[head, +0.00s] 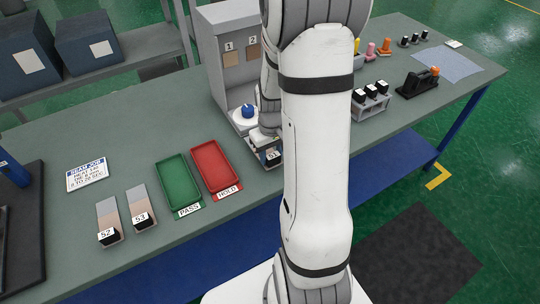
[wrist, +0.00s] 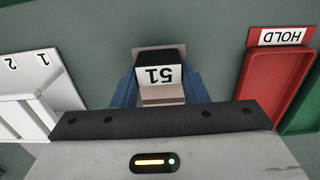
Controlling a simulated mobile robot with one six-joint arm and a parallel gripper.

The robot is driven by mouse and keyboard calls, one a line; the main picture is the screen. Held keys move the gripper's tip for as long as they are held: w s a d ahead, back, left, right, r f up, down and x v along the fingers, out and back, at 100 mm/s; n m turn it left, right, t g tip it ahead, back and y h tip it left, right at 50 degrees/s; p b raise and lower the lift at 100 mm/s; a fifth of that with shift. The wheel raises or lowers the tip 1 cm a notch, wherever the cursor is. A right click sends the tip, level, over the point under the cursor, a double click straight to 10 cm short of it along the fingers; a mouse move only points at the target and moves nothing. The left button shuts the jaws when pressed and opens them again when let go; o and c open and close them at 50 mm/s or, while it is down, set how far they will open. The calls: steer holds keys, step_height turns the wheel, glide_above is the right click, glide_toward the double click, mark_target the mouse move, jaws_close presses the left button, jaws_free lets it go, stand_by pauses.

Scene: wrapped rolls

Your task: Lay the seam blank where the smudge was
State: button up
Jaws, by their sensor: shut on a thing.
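My gripper (wrist: 161,90) is shut on a blank with a black end and a white label reading 51 or S1 (wrist: 158,74). Its blue fingers stand on both sides of the blank in the wrist view. In the head view the labelled blank (head: 274,155) shows beside my arm, near the bench's front edge; the gripper is mostly hidden there. Whether the blank touches the bench is unclear. Two similar blanks, 52 or S2 (head: 108,221) and 53 or S3 (head: 139,207), lie at the front left. I see no smudge.
A green PASS tray (head: 178,184) and red HOLD tray (head: 215,167) lie left of my gripper. A grey machine (head: 228,60) with panels 1 and 2 and a blue knob (head: 248,111) stands behind. A job card (head: 87,174) lies left. Clear bench surrounds the card.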

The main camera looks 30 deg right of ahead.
steer(key=shift+f, duration=0.85)
steer(key=shift+f, duration=0.2)
steer(key=o, duration=1)
steer(key=shift+c, duration=0.2)
steer(key=shift+r, duration=0.1)
step_height(320, 180, up, 12)
steer(key=s+a+r+t, duration=0.3)
steer(key=s+a+r, duration=0.5)
steer(key=s+a, duration=0.4)
steer(key=shift+s+r+m, duration=0.2)
steer(key=shift+r+m, duration=0.1)
steer(key=shift+r, duration=0.1)
